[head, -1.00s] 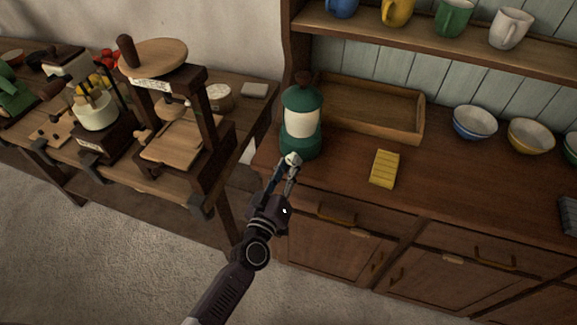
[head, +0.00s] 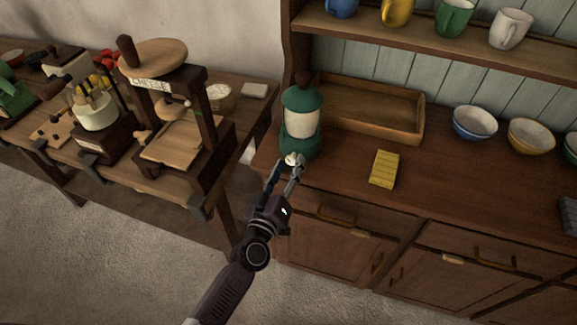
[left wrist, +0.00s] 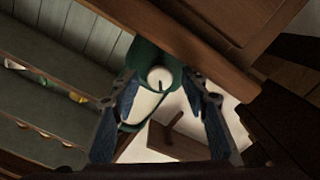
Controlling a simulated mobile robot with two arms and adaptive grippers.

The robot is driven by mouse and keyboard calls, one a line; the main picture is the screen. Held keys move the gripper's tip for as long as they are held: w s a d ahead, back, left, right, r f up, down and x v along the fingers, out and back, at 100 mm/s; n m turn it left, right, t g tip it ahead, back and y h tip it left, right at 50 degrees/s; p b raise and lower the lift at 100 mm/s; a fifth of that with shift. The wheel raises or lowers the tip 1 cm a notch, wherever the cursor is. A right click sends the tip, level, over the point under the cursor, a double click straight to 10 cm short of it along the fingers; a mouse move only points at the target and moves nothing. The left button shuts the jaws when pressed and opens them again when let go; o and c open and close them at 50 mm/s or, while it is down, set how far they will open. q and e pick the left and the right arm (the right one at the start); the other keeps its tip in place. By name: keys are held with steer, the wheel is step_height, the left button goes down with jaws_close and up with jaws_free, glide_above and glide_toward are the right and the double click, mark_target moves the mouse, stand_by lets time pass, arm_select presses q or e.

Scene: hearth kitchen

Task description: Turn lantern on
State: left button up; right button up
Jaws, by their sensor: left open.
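The lantern (head: 301,122) is green with a pale glass middle and stands upright on the left end of the wooden dresser top. My left gripper (head: 288,163) is open in front of the lantern's base. In the left wrist view, the lantern (left wrist: 147,108) shows between the spread fingers of my left gripper (left wrist: 166,112). A round white knob (left wrist: 160,79) on its green base sits between the fingertips. I cannot tell whether the fingers touch the knob. My right gripper is in neither view.
A wooden tray (head: 412,132) lies behind and right of the lantern. A yellow ridged block (head: 384,169) lies on the dresser top (head: 450,195). Bowls (head: 475,122) stand farther right. A cheese press (head: 205,118) stands on the left bench.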

arm_select(q)
steer(key=shift+s+a, duration=0.1)
steer(key=shift+s, duration=0.15)
steer(key=v, duration=1.1)
steer(key=shift+s, duration=0.25)
steer(key=shift+w, duration=0.1)
steer(key=w+d+m, duration=0.1)
steer(key=w+m, duration=0.1)
steer(key=w, duration=0.2)
steer(key=w+d+m, duration=0.1)
steer(key=w+m, duration=0.1)
steer(key=w, duration=0.2)
steer(key=w+d+m+p, duration=0.1)
steer(key=w+m, duration=0.2)
steer(key=w, duration=0.1)
steer(key=shift+d+r, duration=0.2)
steer(key=shift+d, duration=0.2)
steer(key=shift+c, duration=0.2)
